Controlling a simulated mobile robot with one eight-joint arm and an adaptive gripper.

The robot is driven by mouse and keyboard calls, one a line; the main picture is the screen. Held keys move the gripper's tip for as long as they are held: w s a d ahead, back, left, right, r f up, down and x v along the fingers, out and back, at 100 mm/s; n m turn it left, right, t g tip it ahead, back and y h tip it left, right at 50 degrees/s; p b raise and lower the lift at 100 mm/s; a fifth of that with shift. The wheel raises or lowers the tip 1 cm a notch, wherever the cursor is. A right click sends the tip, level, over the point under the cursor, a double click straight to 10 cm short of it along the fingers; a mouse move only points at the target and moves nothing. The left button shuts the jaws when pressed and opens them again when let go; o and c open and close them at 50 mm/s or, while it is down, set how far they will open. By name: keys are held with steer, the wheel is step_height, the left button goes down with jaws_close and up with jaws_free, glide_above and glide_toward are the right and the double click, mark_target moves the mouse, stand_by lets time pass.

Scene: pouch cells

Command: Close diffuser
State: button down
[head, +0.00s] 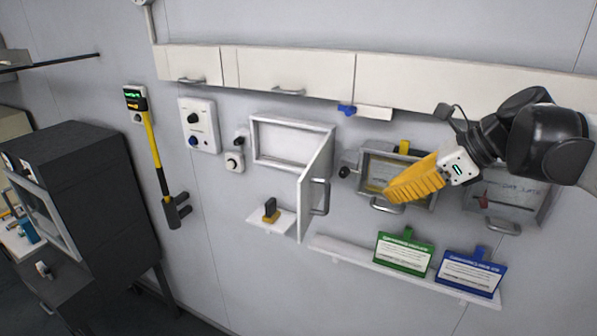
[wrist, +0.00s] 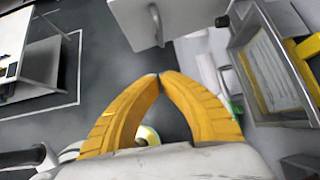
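No label that I can read says diffuser. A white wall box (head: 258,140) has its door (head: 312,185) swung out, with a grey handle (head: 320,197). The door also shows at the top of the wrist view (wrist: 185,12). Right of it, a grey-framed box with a clear front (head: 365,172) is partly hidden by my gripper; a similar framed box shows at the right of the wrist view (wrist: 238,72). My gripper (head: 392,192) has yellow fingers in front of this box. In the wrist view (wrist: 159,76) the fingertips meet with nothing seen between them.
Another wall box (head: 505,207) hangs at the right. Below, a white shelf (head: 345,252) carries a green card (head: 404,254) and a blue card (head: 470,274). White cabinets (head: 290,68) run above. A dark cabinet (head: 85,190) stands at the left. Open floor shows in the wrist view.

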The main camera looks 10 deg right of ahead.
mark_target(326, 184)
steer(key=w+a+f+p, duration=0.3)
steer(key=w+a+f, duration=0.4)
steer(key=a, duration=0.1)
steer(key=shift+w+a, duration=0.2)
steer(key=shift+a, duration=0.1)
stand_by(0.3)
